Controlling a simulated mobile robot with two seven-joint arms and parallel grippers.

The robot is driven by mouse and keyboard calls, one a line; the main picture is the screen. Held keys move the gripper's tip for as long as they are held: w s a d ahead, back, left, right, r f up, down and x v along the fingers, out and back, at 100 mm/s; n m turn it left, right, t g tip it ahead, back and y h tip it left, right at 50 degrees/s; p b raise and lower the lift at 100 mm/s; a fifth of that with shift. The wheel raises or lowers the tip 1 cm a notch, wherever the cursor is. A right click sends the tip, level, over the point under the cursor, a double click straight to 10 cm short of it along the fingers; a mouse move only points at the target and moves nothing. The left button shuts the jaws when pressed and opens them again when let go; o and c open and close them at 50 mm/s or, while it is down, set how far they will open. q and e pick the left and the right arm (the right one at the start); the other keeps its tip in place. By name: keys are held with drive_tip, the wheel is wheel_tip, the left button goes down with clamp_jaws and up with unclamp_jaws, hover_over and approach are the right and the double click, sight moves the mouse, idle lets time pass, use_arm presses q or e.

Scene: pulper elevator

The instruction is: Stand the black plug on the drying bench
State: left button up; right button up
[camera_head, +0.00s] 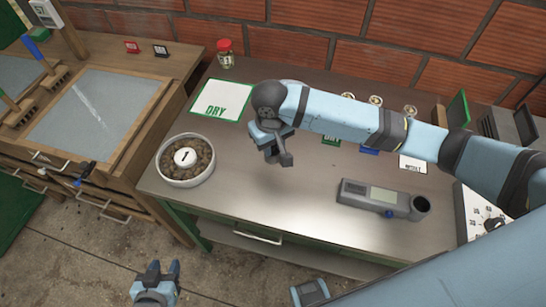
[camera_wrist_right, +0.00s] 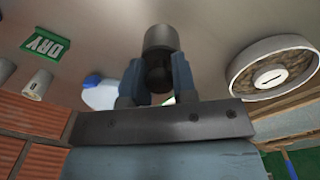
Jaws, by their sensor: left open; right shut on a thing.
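My right gripper (camera_head: 272,142) is over the middle of the steel bench (camera_head: 255,220), shut on a dark thing with a short grey cylinder (camera_head: 287,159), apparently the black plug. In the right wrist view the cylinder (camera_wrist_right: 160,38) and a black rounded part (camera_wrist_right: 158,76) show between the fingers (camera_wrist_right: 157,88). I cannot tell whether it touches the bench. A white mat with a green border marked DRY (camera_head: 221,99) lies on the bench, to the left of the gripper. My left gripper (camera_head: 157,272) is open and empty, low in front of the bench.
A bowl of beans with a white disc (camera_head: 187,180) stands at the bench's left end. A red-lidded jar (camera_head: 225,54) is behind. A grey meter (camera_head: 380,196) lies to the right. Several small cups stand at the back. The front middle of the bench is clear.

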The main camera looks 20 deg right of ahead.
sight(272, 160)
drive_tip(key=shift+f, duration=3.5)
drive_tip(key=o, duration=0.9)
drive_tip(key=shift+f, duration=0.1)
drive_tip(key=r, duration=1.2)
drive_tip(key=shift+s+a+r, duration=0.1)
drive_tip(key=shift+a+r, duration=0.05)
drive_tip(key=shift+a, duration=0.05)
